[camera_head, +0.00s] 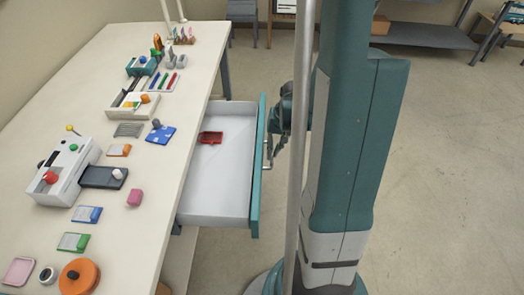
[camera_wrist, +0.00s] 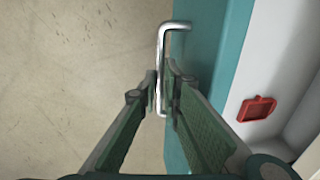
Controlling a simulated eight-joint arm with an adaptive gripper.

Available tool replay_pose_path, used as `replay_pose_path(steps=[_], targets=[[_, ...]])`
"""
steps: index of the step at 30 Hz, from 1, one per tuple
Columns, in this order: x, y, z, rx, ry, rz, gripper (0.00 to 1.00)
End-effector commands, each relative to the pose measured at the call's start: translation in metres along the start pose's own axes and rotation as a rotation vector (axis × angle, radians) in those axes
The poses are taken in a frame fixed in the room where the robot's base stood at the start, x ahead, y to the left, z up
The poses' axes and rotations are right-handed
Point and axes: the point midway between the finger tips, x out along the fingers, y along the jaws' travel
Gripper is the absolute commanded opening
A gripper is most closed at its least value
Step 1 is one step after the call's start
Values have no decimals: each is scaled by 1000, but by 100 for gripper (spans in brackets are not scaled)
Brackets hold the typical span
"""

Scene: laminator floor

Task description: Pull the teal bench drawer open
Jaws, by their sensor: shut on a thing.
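The teal bench drawer (camera_head: 258,170) stands pulled out from the long white bench, with its white inside showing. Its teal front also shows in the wrist view (camera_wrist: 213,50). A silver bar handle (camera_wrist: 162,42) is fixed to the front. My gripper (camera_wrist: 161,90) is shut on the handle, with one finger on each side of the bar. In the head view my gripper (camera_head: 276,122) is at the drawer's outer face, partly hidden by my arm. A red tray-like thing (camera_head: 210,137) lies inside the drawer, and it also shows in the wrist view (camera_wrist: 256,108).
A dark shelf (camera_head: 425,36) stands at the back right. The floor right of my arm is clear.

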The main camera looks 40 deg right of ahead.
Motion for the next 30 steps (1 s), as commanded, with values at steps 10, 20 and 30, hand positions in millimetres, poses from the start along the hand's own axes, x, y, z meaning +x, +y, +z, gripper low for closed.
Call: replay_pose_path(steps=[10,20,30], targets=[[-4,20,0,1,0,0,0],[-4,20,0,0,0,0,0],[-4,20,0,0,0,0,23]])
